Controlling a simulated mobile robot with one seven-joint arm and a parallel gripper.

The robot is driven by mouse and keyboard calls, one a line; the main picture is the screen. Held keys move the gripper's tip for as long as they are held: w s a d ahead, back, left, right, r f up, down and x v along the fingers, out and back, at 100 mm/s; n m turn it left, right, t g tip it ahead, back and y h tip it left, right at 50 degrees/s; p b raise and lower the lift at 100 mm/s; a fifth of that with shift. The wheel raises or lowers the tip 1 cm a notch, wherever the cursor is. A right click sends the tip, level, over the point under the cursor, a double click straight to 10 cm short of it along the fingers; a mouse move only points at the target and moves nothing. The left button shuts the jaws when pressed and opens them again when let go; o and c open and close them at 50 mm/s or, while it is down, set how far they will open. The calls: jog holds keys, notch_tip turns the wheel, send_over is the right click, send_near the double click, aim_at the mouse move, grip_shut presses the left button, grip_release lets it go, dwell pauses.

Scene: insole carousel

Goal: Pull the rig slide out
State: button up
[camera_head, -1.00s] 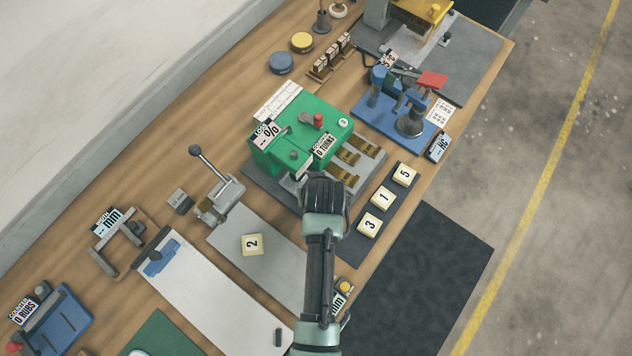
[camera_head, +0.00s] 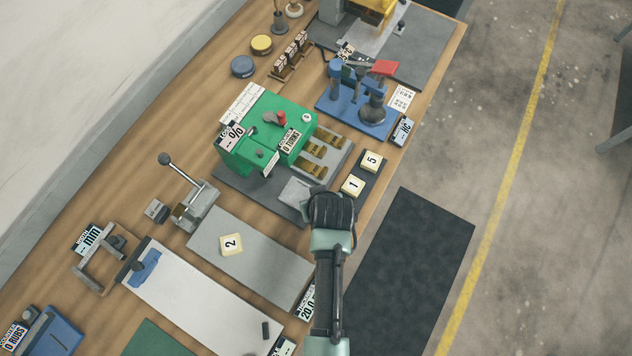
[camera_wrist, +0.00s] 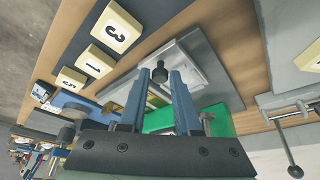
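The green rig (camera_head: 268,131) stands on a grey base in the head view. A pale grey slide plate (camera_head: 296,190) shows at its front, beside my gripper. In the wrist view the slide plate (camera_wrist: 188,70) has a dark round knob (camera_wrist: 159,74) at its near edge. My gripper (camera_wrist: 159,77) has its two blue fingers apart, one on each side of the knob. I cannot tell whether they touch it. In the head view my gripper (camera_head: 331,208) hides the knob and the plate's near end.
Numbered tiles lie beside the rig, including tile 1 (camera_head: 353,185), tile 5 (camera_head: 371,161) and tile 3 (camera_wrist: 116,29). A blue fixture (camera_head: 357,107) stands behind them. A lever press (camera_head: 194,207) stands left of a grey plate (camera_head: 250,255) bearing tile 2.

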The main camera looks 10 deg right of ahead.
jog(key=o, duration=0.3)
jog(key=b+v, duration=0.1)
jog(key=v, duration=1.2)
dwell(0.5)
